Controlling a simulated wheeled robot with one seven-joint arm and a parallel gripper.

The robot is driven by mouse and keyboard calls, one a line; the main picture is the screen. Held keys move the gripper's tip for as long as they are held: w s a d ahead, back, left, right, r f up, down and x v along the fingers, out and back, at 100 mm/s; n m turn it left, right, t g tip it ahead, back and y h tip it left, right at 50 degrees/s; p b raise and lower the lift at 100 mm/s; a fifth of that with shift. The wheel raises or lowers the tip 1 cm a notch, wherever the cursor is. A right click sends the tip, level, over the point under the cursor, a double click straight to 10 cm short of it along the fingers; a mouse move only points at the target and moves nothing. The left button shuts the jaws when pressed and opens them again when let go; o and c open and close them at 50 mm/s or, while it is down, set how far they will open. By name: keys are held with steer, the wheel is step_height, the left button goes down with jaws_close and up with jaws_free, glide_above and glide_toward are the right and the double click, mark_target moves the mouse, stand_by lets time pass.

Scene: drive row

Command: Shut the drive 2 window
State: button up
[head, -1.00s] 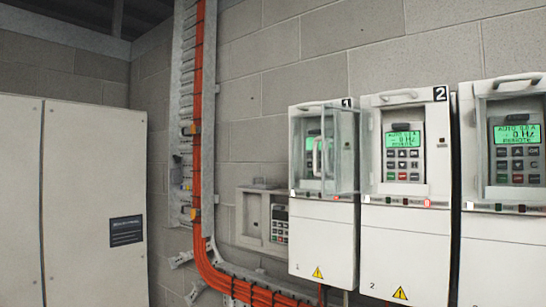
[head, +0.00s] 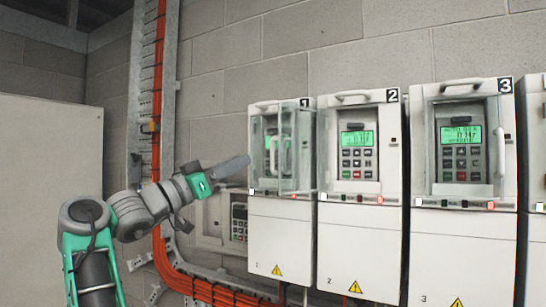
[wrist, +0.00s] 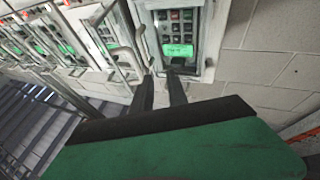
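Drive 2 (head: 362,215) is a white cabinet with a lit green display (head: 357,138) and keypad, uncovered. Its clear window (head: 303,150) stands swung open to the left, overlapping drive 1 (head: 279,235) in the head view. A pale upright handle (head: 285,155) shows through or on the clear panes there; which window it belongs to is hard to tell. My gripper (head: 245,162) is left of drive 1, pointing right. In the wrist view, its two dark fingers (wrist: 160,78) are apart and empty, with a display and keypad (wrist: 178,35) beyond them and a framed clear pane (wrist: 110,45) to the left.
Drive 3 (head: 462,235) stands right of drive 2, with its own handle (head: 500,152) at its right side. A small grey unit (head: 225,222) is low on the wall behind my arm. Orange cables (head: 157,100) run down the wall. A pale cabinet (head: 45,200) stands at far left.

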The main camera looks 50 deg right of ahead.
mark_target(273, 170)
steer(key=s+d+g+p, duration=0.1)
steer(key=s, duration=0.1)
steer(key=s+d+r+m+p, duration=0.1)
steer(key=s+d, duration=0.1)
steer(key=s+d+r+g+y+p, duration=0.1)
steer(key=s+d, duration=0.1)
steer(key=shift+d+r+m+g, duration=0.2)
steer(key=shift+m+g, duration=0.1)
steer(key=shift+m, duration=0.1)
steer(key=shift+s+d+f, duration=0.1)
steer(key=shift+d, duration=0.25)
jaws_close()
stand_by(0.9)
